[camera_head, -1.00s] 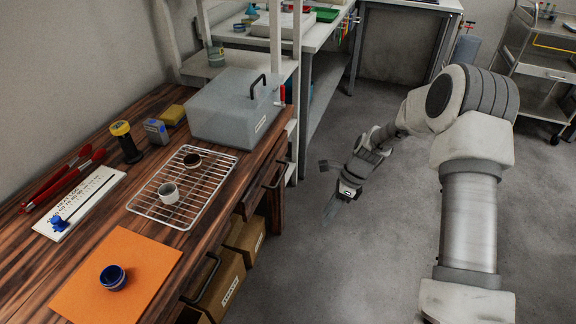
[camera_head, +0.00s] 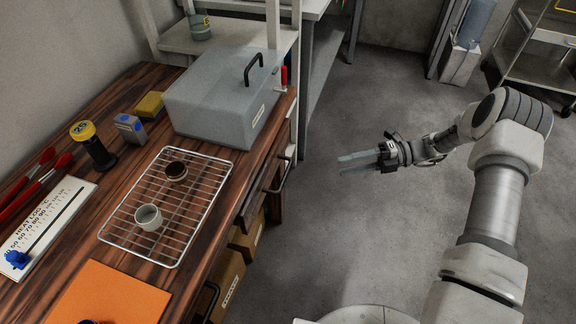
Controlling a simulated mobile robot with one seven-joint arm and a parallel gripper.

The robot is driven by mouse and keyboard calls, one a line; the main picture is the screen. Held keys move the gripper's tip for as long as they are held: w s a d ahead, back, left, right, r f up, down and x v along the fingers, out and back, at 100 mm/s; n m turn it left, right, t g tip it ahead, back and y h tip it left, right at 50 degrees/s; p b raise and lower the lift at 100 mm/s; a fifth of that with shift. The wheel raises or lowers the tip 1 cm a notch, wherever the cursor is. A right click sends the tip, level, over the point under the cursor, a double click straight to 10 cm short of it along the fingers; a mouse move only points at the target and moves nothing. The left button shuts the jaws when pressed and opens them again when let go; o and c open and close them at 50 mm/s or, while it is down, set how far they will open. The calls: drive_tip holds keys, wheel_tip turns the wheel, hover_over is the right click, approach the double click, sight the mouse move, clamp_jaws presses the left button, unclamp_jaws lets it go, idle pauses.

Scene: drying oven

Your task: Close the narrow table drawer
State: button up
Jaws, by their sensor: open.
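The wooden table (camera_head: 115,180) runs along the left, and its drawer side faces right. A dark drawer front with a black bar handle (camera_head: 281,178) shows near its far end. A second black bar handle (camera_head: 208,301) shows lower and nearer. I cannot tell from this angle which drawer is the narrow one or how far either stands out. My gripper (camera_head: 341,163) is open and empty, in the air over the floor to the right of the far handle. Its fingers point left toward the table, apart from it.
On the table are a grey lidded box (camera_head: 222,98), a wire rack (camera_head: 125,218) with two small cups, and an orange mat (camera_head: 110,296). Cardboard boxes (camera_head: 228,280) sit below the tabletop. Grey floor (camera_head: 350,235) is clear between table and arm.

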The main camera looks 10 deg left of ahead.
drive_tip(key=b, duration=0.4)
approach(285, 174)
drive_tip(key=x, duration=1)
drive_tip(key=shift+f, duration=0.3)
clamp_jaws()
idle(0.6)
